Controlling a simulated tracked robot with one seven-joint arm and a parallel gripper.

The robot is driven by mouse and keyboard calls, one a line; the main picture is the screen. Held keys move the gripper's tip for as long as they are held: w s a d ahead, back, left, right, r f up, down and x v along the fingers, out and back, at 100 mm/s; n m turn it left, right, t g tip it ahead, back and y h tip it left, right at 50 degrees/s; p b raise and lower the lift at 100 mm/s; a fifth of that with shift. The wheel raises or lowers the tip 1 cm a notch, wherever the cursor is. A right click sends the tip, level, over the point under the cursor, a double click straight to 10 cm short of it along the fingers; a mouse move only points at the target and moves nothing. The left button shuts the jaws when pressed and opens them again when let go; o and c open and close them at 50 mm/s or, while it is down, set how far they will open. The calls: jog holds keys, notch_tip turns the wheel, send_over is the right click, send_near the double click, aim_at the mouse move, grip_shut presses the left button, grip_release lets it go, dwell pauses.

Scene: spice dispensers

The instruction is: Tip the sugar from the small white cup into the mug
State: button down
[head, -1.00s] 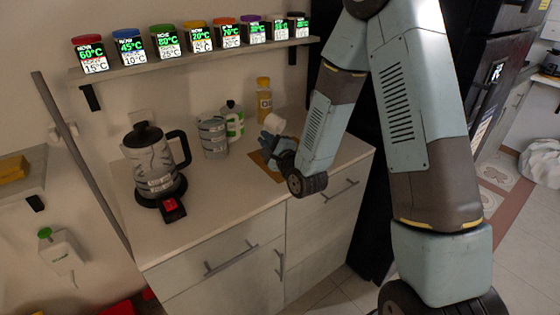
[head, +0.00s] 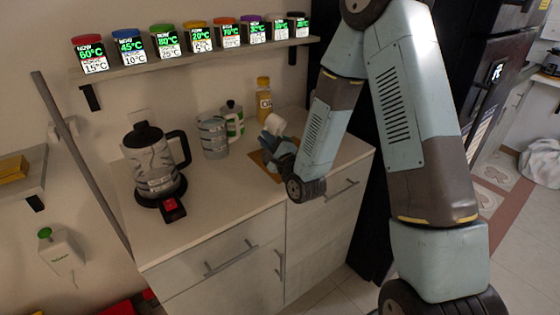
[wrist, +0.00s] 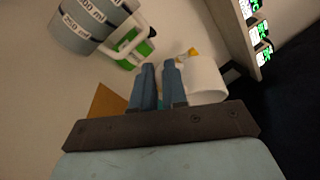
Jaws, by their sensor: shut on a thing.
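The small white cup (head: 275,124) is held above the counter at the back right and looks tilted. In the wrist view the cup (wrist: 207,80) is just right of my fingers. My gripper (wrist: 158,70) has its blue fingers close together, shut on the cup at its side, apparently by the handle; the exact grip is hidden. In the head view my gripper (head: 268,141) is right of the mug. The mug (head: 212,138), grey with measuring marks and a handle, stands upright on the counter, also at upper left in the wrist view (wrist: 75,30). I cannot see the sugar.
A kettle (head: 153,165) stands left of the mug. A brown board (head: 260,160) lies below my gripper. A shelf (head: 150,69) of spice dispensers hangs above.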

jog(key=shift+m+t, duration=0.6)
jog(key=shift+t, duration=0.5)
dwell(0.7)
jog(key=shift+w+a+r+n+g+h, duration=0.1)
jog(key=shift+n+g+h, duration=0.35)
jog(key=shift+g, duration=0.65)
jog(key=shift+w+n+g+h, duration=0.1)
jog(key=shift+n+g+h, duration=0.15)
jog(key=shift+n+g, duration=0.65)
jog(key=shift+r+m+g, duration=0.15)
jog(key=shift+m+g, duration=0.1)
jog(key=shift+g, duration=0.05)
